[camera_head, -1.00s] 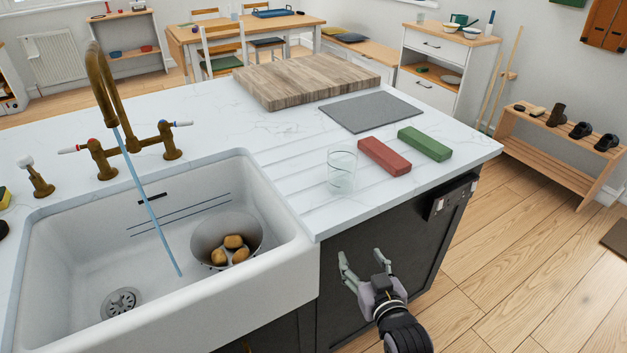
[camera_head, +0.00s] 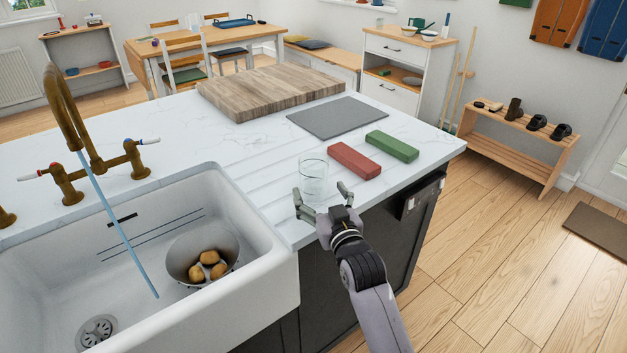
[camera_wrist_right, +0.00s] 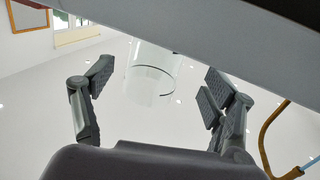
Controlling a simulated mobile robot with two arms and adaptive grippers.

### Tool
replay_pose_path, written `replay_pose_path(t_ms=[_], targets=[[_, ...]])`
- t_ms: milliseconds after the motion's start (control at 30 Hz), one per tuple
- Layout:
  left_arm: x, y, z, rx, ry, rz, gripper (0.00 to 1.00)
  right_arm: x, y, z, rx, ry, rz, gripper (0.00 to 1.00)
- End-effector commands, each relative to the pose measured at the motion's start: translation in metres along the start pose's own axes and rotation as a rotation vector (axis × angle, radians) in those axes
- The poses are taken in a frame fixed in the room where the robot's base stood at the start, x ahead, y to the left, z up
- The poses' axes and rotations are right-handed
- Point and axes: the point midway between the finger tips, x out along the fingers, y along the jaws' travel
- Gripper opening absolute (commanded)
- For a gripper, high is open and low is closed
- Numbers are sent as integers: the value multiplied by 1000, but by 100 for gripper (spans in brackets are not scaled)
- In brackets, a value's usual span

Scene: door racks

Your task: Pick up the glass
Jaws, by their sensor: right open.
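A clear glass (camera_head: 313,176) stands upright on the white worktop (camera_head: 262,150), to the right of the sink. My right gripper (camera_head: 321,194) is open and empty at the worktop's front edge, just in front of the glass. In the right wrist view the glass (camera_wrist_right: 152,68) shows between and beyond the two open fingers (camera_wrist_right: 158,92), apart from both. The left gripper is not in view.
A red block (camera_head: 354,161) and a green block (camera_head: 392,146) lie right of the glass. Behind are a grey mat (camera_head: 337,117) and a wooden board (camera_head: 270,90). The sink (camera_head: 255,215) with a colander (camera_head: 203,245) of potatoes is at left.

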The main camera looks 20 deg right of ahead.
Motion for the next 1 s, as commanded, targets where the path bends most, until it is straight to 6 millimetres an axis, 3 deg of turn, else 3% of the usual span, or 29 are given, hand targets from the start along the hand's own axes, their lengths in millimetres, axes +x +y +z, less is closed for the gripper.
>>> replay_pose_path(t_ms=[500,767,1000], targets=[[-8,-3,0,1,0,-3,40,53,5,4,-1,-1,1,78],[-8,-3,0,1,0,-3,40,55,5,4,0,0,1,78],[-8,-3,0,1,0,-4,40,55,5,4,0,-1,1,62]])
